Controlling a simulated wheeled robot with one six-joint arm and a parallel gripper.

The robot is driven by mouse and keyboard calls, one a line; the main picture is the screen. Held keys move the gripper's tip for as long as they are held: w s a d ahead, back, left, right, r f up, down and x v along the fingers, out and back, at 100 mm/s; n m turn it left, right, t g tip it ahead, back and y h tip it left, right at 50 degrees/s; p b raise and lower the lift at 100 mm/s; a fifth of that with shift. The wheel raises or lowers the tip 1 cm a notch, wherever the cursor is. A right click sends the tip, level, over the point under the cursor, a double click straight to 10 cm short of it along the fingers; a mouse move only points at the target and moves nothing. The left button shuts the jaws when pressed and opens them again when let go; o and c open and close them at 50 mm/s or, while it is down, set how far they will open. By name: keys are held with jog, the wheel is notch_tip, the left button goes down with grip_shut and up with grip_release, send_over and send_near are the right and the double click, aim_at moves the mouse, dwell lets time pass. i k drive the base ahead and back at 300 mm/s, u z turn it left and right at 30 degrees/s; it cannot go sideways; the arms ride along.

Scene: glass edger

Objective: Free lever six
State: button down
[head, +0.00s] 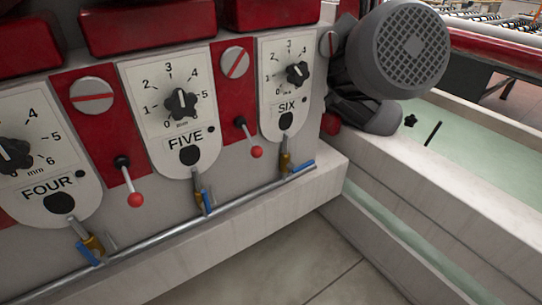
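The panel marked SIX (285,92) is at the upper middle of the head view, with a black knob (297,74) on its dial. A lever (249,138) with a red ball end sits on the red strip just left of this panel, between FIVE and SIX. It points down and slightly right. A similar red-ball lever (129,183) sits between the FOUR panel (66,180) and the FIVE panel (187,150), also pointing down and right. No lettering on the levers shows which number each belongs to. My gripper is not in view.
Below the panels, a metal pipe (150,241) with brass valves and blue handles runs along a pale ledge (215,232). A grey motor (398,48) juts out right of SIX. A pale trough (450,140) with greenish surfaces lies at right. Tiled floor (285,262) is open below.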

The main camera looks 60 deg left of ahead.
aim_at(256, 151)
jog(key=u, duration=0.5)
jog(key=i, duration=0.85)
jog(key=u, duration=0.65)
